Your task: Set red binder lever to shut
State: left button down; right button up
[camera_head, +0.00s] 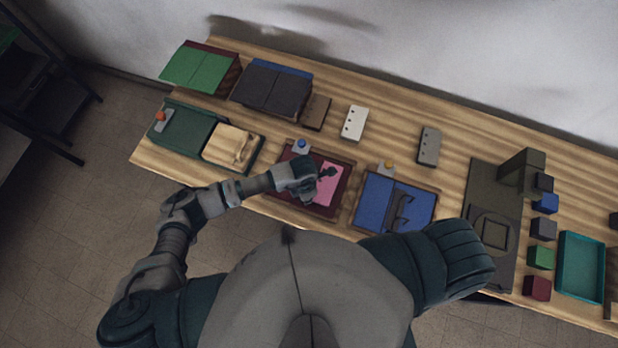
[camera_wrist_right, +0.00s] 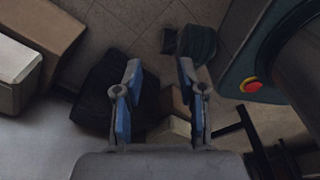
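The dark red binder (camera_head: 345,190) lies open near the table's front edge in the head view, with a pink sheet (camera_head: 329,186) inside and a blue knob (camera_head: 301,145) at its back edge. My left gripper (camera_head: 327,173) is over the binder, at the pink sheet. It is small and dark there; whether its fingers are open or touch the binder cannot be told. The binder's lever cannot be made out apart from the gripper and wrist covering that area. My right gripper (camera_wrist_right: 160,95) is open and empty, away from the binder, above the floor in the right wrist view.
A blue binder (camera_head: 375,196) with a dark lever lies to the right, a green one (camera_head: 185,130) with a wooden panel to the left. Closed binders and hole-punched blocks stand behind. A dark press-like device (camera_head: 490,220), coloured cubes and a teal tray (camera_head: 581,267) are at right.

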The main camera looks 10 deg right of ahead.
pick_arm(q)
jog(key=shift+a+f, duration=0.3)
jog(key=shift+a, duration=0.25)
pick_arm(e)
jog(key=shift+a, duration=1)
jog(key=shift+d, duration=0.2)
pick_arm(q)
jog(key=c, duration=1.1)
grip_release()
jog(key=shift+a, duration=0.1)
jog(key=shift+o, duration=0.2)
jog(key=shift+a+r, duration=0.15)
jog(key=shift+a, duration=0.1)
jog(key=shift+r, duration=0.15)
notch_tip(320, 180, up, 12)
jog(key=w, duration=0.1)
jog(key=shift+a+f, duration=0.2)
jog(key=shift+a, duration=0.15)
pick_arm(e)
jog(key=shift+a+r, duration=0.2)
jog(key=shift+a, duration=0.05)
